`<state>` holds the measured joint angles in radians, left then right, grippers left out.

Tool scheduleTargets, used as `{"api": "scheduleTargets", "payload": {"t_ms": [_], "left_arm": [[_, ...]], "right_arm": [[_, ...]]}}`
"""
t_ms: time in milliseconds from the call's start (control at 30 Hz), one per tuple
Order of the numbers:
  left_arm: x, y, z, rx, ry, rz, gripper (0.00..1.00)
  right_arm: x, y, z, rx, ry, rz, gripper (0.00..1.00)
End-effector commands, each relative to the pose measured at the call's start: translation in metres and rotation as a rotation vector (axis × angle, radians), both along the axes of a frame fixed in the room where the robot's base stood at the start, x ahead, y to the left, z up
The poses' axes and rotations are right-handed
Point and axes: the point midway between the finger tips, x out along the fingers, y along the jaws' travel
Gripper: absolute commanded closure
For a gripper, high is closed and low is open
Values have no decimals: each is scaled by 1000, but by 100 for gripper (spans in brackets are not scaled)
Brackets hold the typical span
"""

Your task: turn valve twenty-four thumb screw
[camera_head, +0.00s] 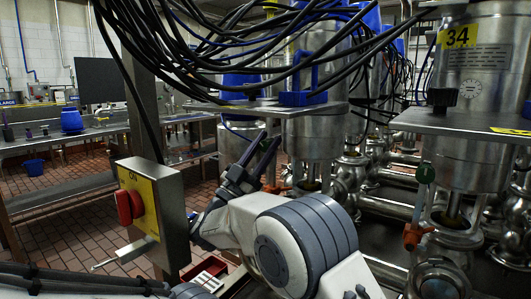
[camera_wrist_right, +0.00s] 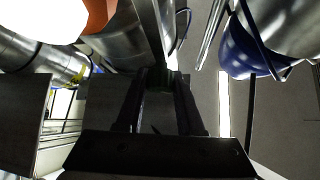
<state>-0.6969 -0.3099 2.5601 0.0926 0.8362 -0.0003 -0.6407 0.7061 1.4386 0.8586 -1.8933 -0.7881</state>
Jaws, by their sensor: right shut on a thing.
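My right gripper (camera_head: 268,142) reaches up from my white and grey arm to the valve column at the middle of the head view. Its two dark fingers point up and away, with their tips near the steel valve body (camera_head: 314,135) below a metal plate. In the right wrist view the fingers (camera_wrist_right: 164,78) close in on a small, dark greenish piece (camera_wrist_right: 173,80), which appears to be the thumb screw, at the side of a steel cylinder. The fingers and shadow hide most of it. No number 24 label is readable. My left gripper does not show.
A switch box (camera_head: 160,205) with a red knob on yellow stands left of my right arm. A valve marked 34 (camera_head: 461,37) stands at right, with pipes below. Black cables (camera_head: 225,60) hang overhead. A workbench (camera_head: 60,140) lies behind at left.

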Motion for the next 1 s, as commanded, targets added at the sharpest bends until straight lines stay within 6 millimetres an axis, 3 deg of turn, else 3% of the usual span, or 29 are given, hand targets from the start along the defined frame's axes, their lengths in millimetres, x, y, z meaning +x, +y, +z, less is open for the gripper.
{"api": "scheduleTargets", "payload": {"t_ms": [167, 200, 267, 300, 800, 1000], "left_arm": [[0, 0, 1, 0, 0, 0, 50], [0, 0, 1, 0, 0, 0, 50], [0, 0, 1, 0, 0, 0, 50], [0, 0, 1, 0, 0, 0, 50], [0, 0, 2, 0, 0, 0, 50], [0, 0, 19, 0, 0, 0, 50]], "right_arm": [[0, 1, 0, -2, 3, 2, 100], [0, 1, 0, -2, 3, 2, 60], [0, 1, 0, -2, 3, 2, 37], [0, 1, 0, -2, 4, 2, 34], [0, 0, 0, -5, 5, 0, 34], [1, 0, 5, -70, 53, -1, 34]]}}
